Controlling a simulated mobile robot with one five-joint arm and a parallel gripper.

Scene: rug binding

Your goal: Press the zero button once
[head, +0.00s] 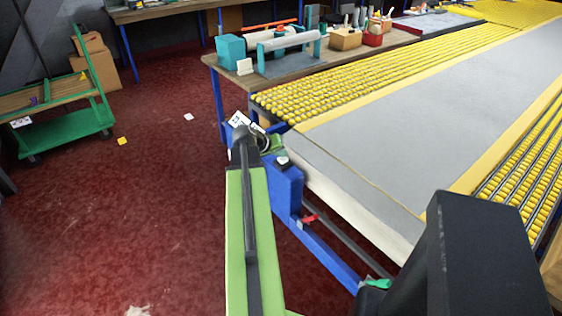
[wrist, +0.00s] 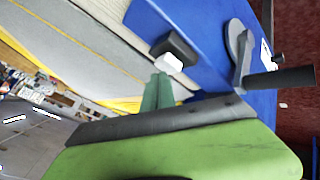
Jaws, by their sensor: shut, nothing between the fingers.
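The zero button, which I take to be the white cap (wrist: 173,62) on a dark block, sits on a blue housing (wrist: 205,65) in the wrist view. In the head view the white button (head: 283,161) shows on top of the blue housing (head: 286,188), near the end of my green arm. My gripper (wrist: 158,78) is shut and empty; its dark green fingers point at the button block. The tips look close to the button, but I cannot tell whether they touch. My arm hides most of the gripper in the head view.
A crank with a black handle (wrist: 282,78) stands on the housing beside the button. The grey rug bed (head: 370,150) with yellow rollers (head: 350,84) lies to the right. Red floor (head: 120,215) is open on the left.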

